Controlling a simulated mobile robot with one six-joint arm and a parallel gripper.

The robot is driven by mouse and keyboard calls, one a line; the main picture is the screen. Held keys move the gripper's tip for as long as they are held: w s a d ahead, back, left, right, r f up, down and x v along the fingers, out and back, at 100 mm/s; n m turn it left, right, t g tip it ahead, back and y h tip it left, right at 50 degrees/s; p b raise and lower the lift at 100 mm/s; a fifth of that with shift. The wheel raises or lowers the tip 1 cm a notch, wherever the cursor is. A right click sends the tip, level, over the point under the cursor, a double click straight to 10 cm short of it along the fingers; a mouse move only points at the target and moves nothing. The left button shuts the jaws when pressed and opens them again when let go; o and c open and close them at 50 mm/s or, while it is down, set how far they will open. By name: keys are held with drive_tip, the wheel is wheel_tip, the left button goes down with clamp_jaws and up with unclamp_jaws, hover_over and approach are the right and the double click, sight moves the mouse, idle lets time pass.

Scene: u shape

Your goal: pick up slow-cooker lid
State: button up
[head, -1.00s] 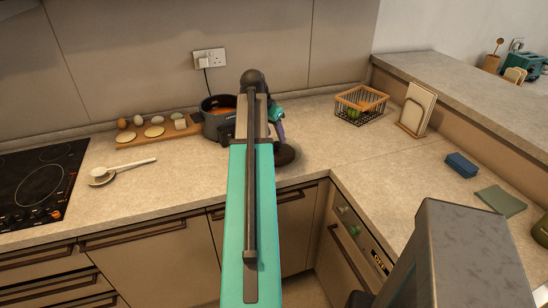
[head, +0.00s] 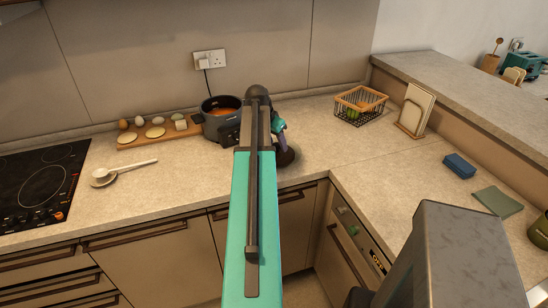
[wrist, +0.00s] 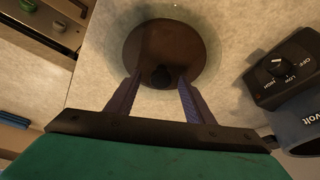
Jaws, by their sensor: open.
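The slow-cooker lid (head: 289,158) is a dark round disc lying flat on the counter, right of the slow cooker (head: 213,122); my arm partly hides it in the head view. In the wrist view the lid (wrist: 172,38) lies ahead of my gripper (wrist: 159,77), its dark knob (wrist: 161,76) showing between the two purple fingers. The fingers are apart, one on each side of the knob; I cannot tell whether they touch it. My gripper (head: 283,142) is above the lid in the head view. The cooker's control panel (wrist: 286,68) is at the right of the wrist view.
A board (head: 160,136) with eggs and other food lies left of the cooker, near a spoon (head: 130,170) and a hob (head: 40,188). A wire basket (head: 361,114) and an upright board (head: 413,117) stand to the right. The counter between lid and basket is clear.

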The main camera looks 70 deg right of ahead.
drive_tip(key=shift+f, duration=0.1)
idle(0.5)
clamp_jaws()
